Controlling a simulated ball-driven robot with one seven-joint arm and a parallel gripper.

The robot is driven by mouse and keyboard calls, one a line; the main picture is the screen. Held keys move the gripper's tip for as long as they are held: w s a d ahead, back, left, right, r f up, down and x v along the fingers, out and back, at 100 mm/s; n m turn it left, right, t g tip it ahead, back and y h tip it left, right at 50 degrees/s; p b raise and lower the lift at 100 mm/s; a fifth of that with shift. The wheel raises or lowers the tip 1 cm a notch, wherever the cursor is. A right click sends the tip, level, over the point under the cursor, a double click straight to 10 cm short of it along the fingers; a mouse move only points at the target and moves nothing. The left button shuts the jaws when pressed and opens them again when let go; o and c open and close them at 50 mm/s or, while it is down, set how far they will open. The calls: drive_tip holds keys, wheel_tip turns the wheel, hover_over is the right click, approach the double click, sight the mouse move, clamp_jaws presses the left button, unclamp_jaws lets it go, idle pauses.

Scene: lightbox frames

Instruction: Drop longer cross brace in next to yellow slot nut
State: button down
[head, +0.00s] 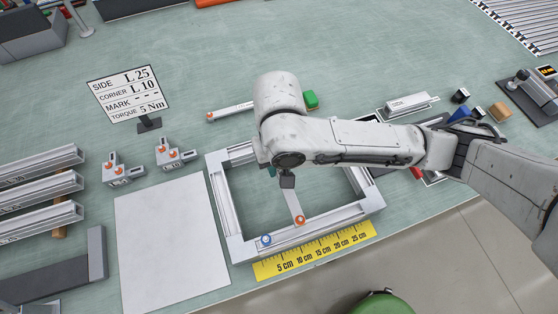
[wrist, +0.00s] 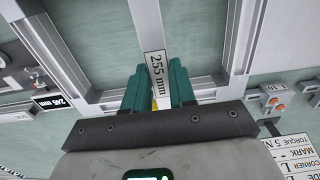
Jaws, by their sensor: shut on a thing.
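My gripper (wrist: 154,92) has teal fingers shut on a silver cross brace (wrist: 150,22) labelled "255 mm". In the head view the brace (head: 294,206) hangs below my gripper (head: 287,182) inside the rectangular aluminium frame (head: 219,200). Its near end appears over the near rail, by an orange-topped piece (head: 300,220); whether it touches the rail is unclear. A blue-topped piece (head: 266,240) sits on that rail further left. A small yellow patch (wrist: 154,104) shows between the fingers, perhaps the yellow slot nut, mostly hidden. My arm hides the far rail's middle.
A yellow ruler (head: 315,250) lies along the frame's near side. A white sheet (head: 170,245) and corner brackets (head: 115,170) are to the left. A sign (head: 128,92) stands behind.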

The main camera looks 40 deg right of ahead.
drive_tip(key=shift+f+b, duration=2.1)
drive_tip(key=shift+f, duration=0.8)
drive_tip(key=shift+f+b, duration=0.4)
drive_tip(key=shift+f, duration=0.8)
drive_tip(key=c, duration=0.8)
unclamp_jaws()
drive_tip(key=shift+c, duration=0.2)
drive_tip(key=shift+r, duration=0.1)
wheel_tip(320, 180, up, 11)
drive_tip(key=shift+f+p, duration=0.15)
drive_tip(key=shift+p, duration=0.9)
drive_tip(key=shift+s, duration=0.1)
